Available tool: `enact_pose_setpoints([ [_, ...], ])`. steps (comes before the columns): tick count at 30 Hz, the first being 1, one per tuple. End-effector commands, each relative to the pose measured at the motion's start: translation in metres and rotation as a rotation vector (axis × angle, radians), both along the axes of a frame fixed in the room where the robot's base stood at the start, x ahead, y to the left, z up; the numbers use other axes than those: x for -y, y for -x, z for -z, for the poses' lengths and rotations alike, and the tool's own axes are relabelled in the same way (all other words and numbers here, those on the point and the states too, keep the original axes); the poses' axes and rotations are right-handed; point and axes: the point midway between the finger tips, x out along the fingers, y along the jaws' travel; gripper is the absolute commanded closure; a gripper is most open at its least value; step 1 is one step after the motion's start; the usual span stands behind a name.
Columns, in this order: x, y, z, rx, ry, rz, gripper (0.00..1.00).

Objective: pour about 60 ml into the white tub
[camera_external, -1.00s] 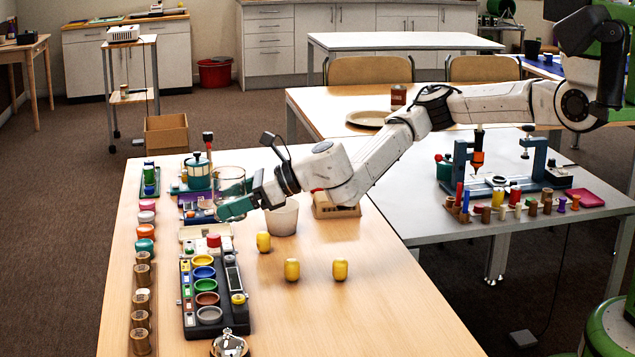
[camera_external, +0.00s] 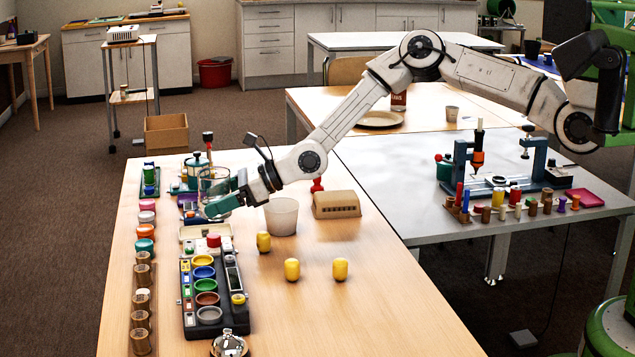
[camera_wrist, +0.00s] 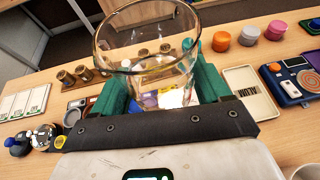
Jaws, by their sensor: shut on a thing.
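My gripper (camera_external: 222,204) has teal fingers, which also show in the wrist view (camera_wrist: 160,88). They are shut around a clear glass beaker (camera_external: 214,180), also seen in the wrist view (camera_wrist: 150,48). The beaker looks about upright, with its open rim up. I cannot tell how much liquid is in it. The white tub (camera_external: 283,217) stands on the wooden table to the right of my gripper, with its mouth open. Only a bit of its rim shows at the lower right of the wrist view (camera_wrist: 306,172). The tub's inside is not clear.
Yellow pieces (camera_external: 291,269) stand in front of the tub. A beige box (camera_external: 337,205) is to its right. A dark tray of coloured bowls (camera_external: 204,285) lies at the front left. Coloured and wooden pots line the table's left edge (camera_external: 117,290). The front right of the table is clear.

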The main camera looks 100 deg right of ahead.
Motion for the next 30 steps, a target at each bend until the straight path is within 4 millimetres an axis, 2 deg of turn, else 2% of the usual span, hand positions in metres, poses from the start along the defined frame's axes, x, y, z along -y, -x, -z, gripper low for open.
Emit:
enact_pose_setpoints([
  [1, 0.01, 0.0, 0.008, 0.001, 0.001, 0.002, 0.62],
  [6, 0.029, 0.0, 0.017, 0.0, -0.006, 0.0, 0.62],
  [20, 0.076, 0.004, 0.031, 0.001, -0.001, 0.008, 0.62],
  [30, 0.121, 0.016, 0.048, 0.002, -0.013, 0.039, 0.62],
])
